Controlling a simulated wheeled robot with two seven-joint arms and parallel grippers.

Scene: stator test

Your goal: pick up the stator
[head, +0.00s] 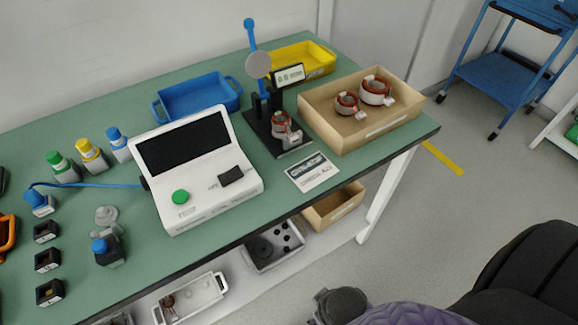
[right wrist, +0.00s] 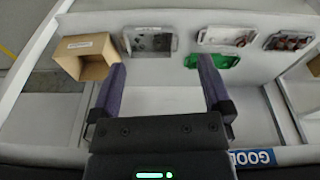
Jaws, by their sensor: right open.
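One stator (head: 281,125), a ring with reddish copper windings, sits on the black test stand (head: 262,138) at the back of the green table. Two more stators, a larger one (head: 375,90) and a smaller one (head: 346,103), lie in the tan box (head: 372,140) at the table's right end. My right gripper (right wrist: 160,72) is open and empty, its two purple fingers wide apart. In the right wrist view it faces the area under the table, away from the stators on top. My left gripper is not in view.
A white tester (head: 215,195) stands mid-table with a printed card (head: 312,172) beside it. Blue (head: 197,98) and yellow (head: 318,57) bins stand behind. Several bottles and small parts fill the left. Below are an open tan box (right wrist: 92,67) and a green tray (right wrist: 212,62).

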